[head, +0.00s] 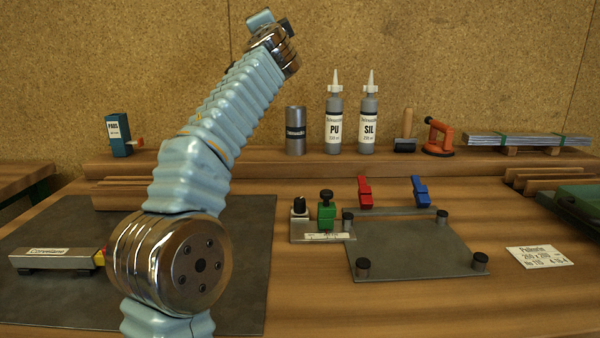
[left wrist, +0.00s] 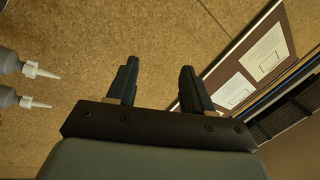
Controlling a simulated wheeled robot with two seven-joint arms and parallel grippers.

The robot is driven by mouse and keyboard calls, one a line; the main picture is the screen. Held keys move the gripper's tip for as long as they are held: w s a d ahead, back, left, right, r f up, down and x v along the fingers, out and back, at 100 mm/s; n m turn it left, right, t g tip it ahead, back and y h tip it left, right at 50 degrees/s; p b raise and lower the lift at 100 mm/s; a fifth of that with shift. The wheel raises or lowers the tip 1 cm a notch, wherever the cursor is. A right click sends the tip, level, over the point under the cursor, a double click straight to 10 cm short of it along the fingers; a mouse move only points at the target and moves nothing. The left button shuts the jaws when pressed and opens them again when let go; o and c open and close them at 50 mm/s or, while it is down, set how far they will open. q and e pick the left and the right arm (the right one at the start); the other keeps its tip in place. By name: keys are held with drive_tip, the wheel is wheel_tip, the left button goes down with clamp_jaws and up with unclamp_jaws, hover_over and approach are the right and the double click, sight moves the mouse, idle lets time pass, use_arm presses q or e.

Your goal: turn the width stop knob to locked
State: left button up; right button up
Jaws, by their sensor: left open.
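Two black knobs stand at the left of the fixture on the bench in the head view. One knob (head: 299,203) sits on a pale block, the other knob (head: 326,194) on a green block (head: 326,214). I cannot tell which is the width stop knob, and the label before them is too small to read. My left arm rises from the bottom left to high above the bench, well away from both knobs. My left gripper (left wrist: 158,66) shows in the left wrist view, open and empty, with cork wall behind it. My right gripper is not in view.
A grey plate (head: 415,249) with black posts lies right of the knobs. A red clamp (head: 365,191) and a blue clamp (head: 419,190) stand behind it. Bottles (head: 334,125) and a can (head: 295,131) line the back ledge. A dark mat (head: 247,270) lies left.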

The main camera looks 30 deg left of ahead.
use_arm(q)
wheel_tip(320, 180, down, 8)
drive_tip(key=s+d+n+g+h, duration=0.2)
drive_tip(key=n+g, duration=0.3)
drive_tip(key=n, duration=0.2)
drive_tip(key=n+g+h, duration=0.6)
drive_tip(key=g+h, duration=0.2)
approach(300, 199)
drive_tip(key=x, duration=0.9)
drive_tip(key=shift+f, duration=0.1)
clamp_jaws()
